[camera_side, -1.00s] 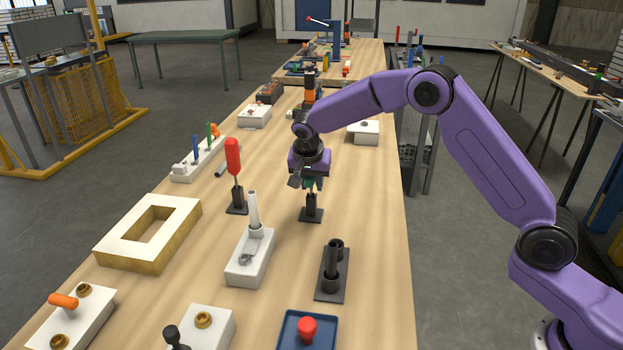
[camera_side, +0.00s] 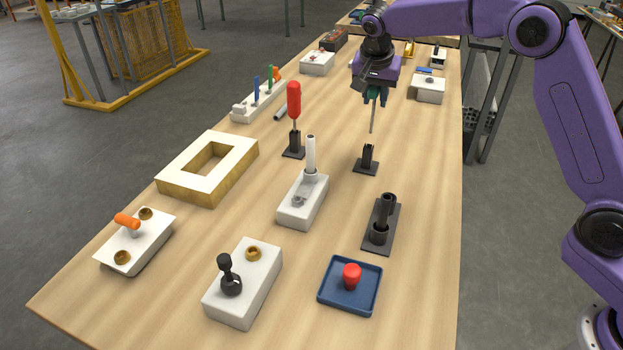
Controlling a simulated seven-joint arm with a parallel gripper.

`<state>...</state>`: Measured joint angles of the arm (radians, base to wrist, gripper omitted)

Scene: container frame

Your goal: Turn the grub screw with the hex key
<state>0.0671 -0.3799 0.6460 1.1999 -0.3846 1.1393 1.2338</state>
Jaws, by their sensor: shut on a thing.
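My gripper (camera_side: 375,95) is shut on the hex key, a tool with a green handle and a thin, straight metal shaft (camera_side: 372,118). The shaft points nearly straight down. Its lower tip hangs in the air above a small black holder (camera_side: 367,160), apart from it. The upper part of the key is hidden between the jaws. I cannot pick out the grub screw for certain; a white block (camera_side: 290,212) with an upright white post (camera_side: 311,154) carries a small grey metal part (camera_side: 299,201) in front and left of the holder.
A red-handled screwdriver (camera_side: 294,100) stands in another black holder to the left. Bare wood lies right of the holder.

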